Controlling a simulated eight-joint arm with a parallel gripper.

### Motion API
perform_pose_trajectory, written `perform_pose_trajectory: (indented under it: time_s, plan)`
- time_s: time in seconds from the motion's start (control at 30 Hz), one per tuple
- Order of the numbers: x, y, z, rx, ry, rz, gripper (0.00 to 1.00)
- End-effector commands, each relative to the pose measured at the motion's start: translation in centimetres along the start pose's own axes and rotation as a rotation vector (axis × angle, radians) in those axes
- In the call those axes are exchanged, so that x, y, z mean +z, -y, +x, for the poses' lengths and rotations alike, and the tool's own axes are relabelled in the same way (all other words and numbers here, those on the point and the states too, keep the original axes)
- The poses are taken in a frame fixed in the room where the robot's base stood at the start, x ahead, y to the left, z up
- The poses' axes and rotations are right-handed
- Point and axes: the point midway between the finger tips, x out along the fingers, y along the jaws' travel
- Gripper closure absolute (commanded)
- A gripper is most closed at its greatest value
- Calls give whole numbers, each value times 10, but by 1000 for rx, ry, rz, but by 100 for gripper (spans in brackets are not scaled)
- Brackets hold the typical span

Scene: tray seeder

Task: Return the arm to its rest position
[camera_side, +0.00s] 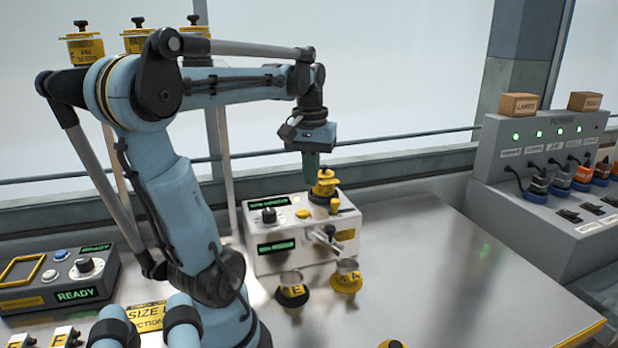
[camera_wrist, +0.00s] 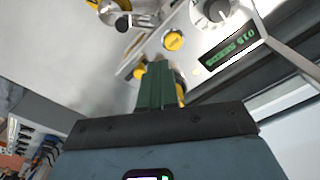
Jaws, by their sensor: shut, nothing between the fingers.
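My gripper (camera_side: 311,174) hangs pointing down at the end of my raised, outstretched arm. Its green fingers are shut together with nothing between them. The fingertips are above the back right of the white seeder box (camera_side: 290,259), close to the yellow fitting (camera_side: 325,184) on its top. I cannot tell whether they touch it. In the wrist view the closed green fingers (camera_wrist: 157,70) cover part of this yellow fitting. A yellow button (camera_wrist: 173,40) and a black knob (camera_wrist: 213,10) on the box show beyond them.
A control panel (camera_side: 55,278) is at the left. A grey power console (camera_side: 545,150) with plugs stands at the right. The metal table (camera_side: 440,270) is clear between.

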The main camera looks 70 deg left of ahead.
Motion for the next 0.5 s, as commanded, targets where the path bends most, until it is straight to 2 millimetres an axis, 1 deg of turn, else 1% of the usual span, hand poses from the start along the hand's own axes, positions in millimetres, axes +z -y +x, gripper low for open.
perform_pose_trajectory:
  time_s: [0.03,0.17,0.2,0.27,0.3,0.4,0.5]
  plan:
    - [7,-17,5,10,-33,69,100]
    - [29,-64,19,54,-149,278,100]
    - [38,-79,23,72,-188,346,100]
    - [52,-99,30,102,-245,445,100]
    - [62,-112,34,124,-281,512,100]
    - [88,-140,44,182,-367,662,100]
    - [111,-160,51,238,-437,783,100]
